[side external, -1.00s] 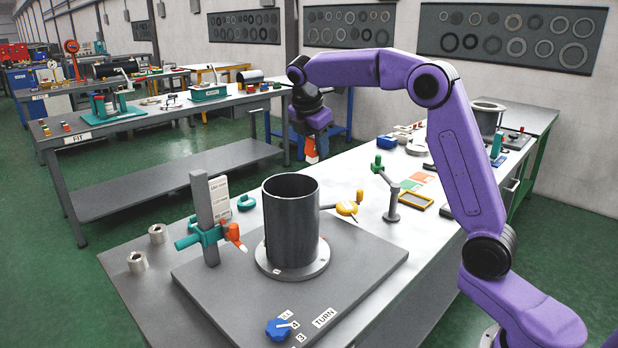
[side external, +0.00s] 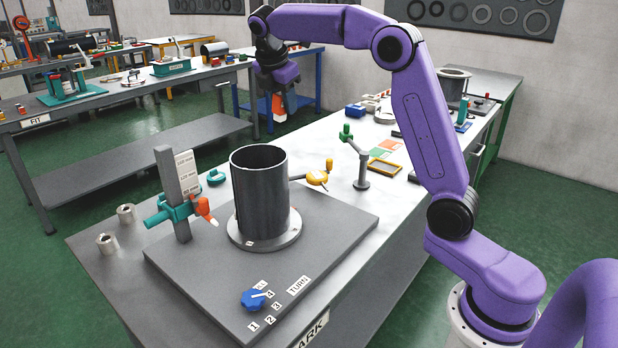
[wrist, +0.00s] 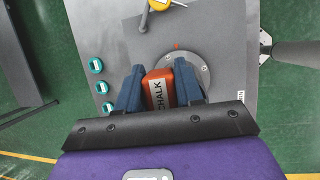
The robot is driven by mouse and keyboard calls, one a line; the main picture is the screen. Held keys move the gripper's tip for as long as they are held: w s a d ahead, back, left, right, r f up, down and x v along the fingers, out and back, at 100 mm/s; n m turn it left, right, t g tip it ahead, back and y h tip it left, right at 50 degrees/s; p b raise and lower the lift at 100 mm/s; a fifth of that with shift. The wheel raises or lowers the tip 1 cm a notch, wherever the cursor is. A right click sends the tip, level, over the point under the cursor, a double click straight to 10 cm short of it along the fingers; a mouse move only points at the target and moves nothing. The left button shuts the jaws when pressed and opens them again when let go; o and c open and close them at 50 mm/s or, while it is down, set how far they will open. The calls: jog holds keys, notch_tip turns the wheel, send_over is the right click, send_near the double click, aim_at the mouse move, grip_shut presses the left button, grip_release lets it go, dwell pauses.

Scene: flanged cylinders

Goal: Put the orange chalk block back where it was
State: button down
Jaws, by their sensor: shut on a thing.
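My gripper (side external: 278,92) is shut on the orange chalk block (side external: 279,107). It holds the block in the air, beyond and above the dark cylinder (side external: 262,200) in the side view. In the wrist view the block (wrist: 159,90), lettered "CHALK", sits between the two blue fingers of my gripper (wrist: 159,68). The cylinder stands upright on its round flange (side external: 240,240) on a grey plate. Part of the flange (wrist: 204,72) shows past the fingers in the wrist view. Flat orange (side external: 392,145) and green (side external: 379,153) patches lie on the bench.
A grey post with a teal clamp and orange holder (side external: 203,207) stands left of the cylinder. A yellow gauge (side external: 318,177) and a green-topped stand (side external: 361,165) are to its right. A blue knob (side external: 254,299) is at the plate's front. Two metal sleeves (side external: 126,213) sit at left.

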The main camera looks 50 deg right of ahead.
jog(key=s+d+f+g, duration=0.1)
jog(key=s+f, duration=0.4)
jog(key=s, duration=0.5)
jog(key=s+d+f, duration=0.1)
jog(key=s+f, duration=0.4)
jog(key=s, duration=0.4)
jog(key=s+d+f+g, duration=0.1)
jog(key=s+f, duration=0.4)
jog(key=s, duration=0.5)
jog(key=w+d+f, duration=0.1)
jog(key=w+f, duration=0.2)
jog(key=w+d+f, duration=0.2)
jog(key=w, duration=0.2)
jog(key=w+d+f, duration=0.2)
jog(key=w+f, duration=0.1)
jog(key=w, duration=0.1)
jog(key=shift+w+d+f, duration=0.15)
jog(key=shift+w+f, duration=0.05)
jog(key=shift+f, duration=0.15)
jog(key=shift+w+d+f, duration=0.25)
jog(key=shift+w+f, duration=0.35)
jog(key=shift+f, duration=1.7)
jog(key=shift+f, duration=0.2)
jog(key=c, duration=0.7)
grip_release()
jog(key=shift+c, duration=0.2)
